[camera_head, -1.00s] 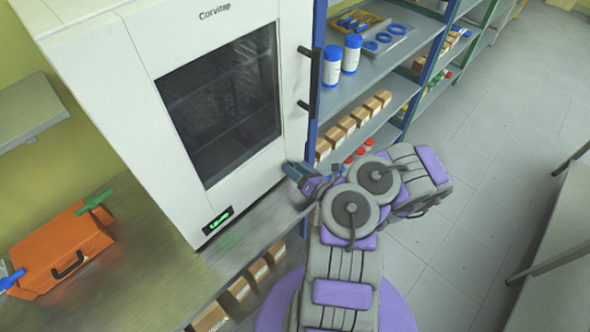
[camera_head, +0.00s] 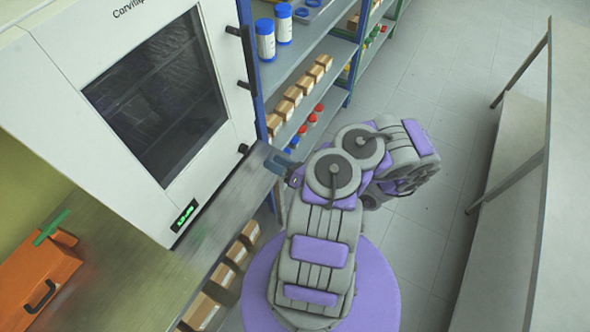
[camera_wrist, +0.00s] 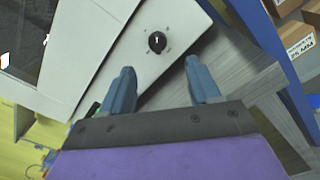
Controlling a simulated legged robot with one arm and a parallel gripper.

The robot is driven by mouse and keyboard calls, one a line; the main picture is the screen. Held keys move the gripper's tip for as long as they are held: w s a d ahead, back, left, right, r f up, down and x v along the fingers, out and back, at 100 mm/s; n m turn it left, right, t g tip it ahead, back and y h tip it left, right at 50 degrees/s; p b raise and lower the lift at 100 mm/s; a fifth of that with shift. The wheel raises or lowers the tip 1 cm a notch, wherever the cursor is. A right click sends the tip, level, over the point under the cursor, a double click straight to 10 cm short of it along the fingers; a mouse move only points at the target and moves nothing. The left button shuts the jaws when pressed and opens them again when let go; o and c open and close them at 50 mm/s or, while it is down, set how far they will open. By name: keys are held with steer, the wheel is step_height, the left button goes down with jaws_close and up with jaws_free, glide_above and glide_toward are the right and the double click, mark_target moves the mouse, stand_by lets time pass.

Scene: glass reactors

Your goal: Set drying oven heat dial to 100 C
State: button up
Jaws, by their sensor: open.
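The white drying oven (camera_head: 52,88) stands on the bench at the left, with a dark window and a lit green display (camera_head: 184,216) low on its front. Its heat dial (camera_wrist: 157,41) is a round black knob with a white pointer mark and small marks around it, seen in the wrist view. In the head view a small black knob (camera_head: 243,148) shows at the oven's lower right corner. My gripper (camera_wrist: 164,82) is open and empty, its two blue fingers apart and pointing at the dial without touching it. It also shows in the head view (camera_head: 279,163), beside the oven's lower right corner. The dial's scale is too small to read.
An orange case (camera_head: 38,283) lies on the bench (camera_head: 125,285) at the left. Blue-framed shelves (camera_head: 283,82) with bottles and small boxes stand right of the oven. A grey table (camera_head: 515,190) is at the right. Open floor (camera_head: 440,120) lies between.

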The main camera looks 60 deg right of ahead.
steer(key=s+p, duration=0.1)
steer(key=s, duration=0.5)
steer(key=shift+s+d, duration=0.25)
steer(key=shift+s, duration=0.15)
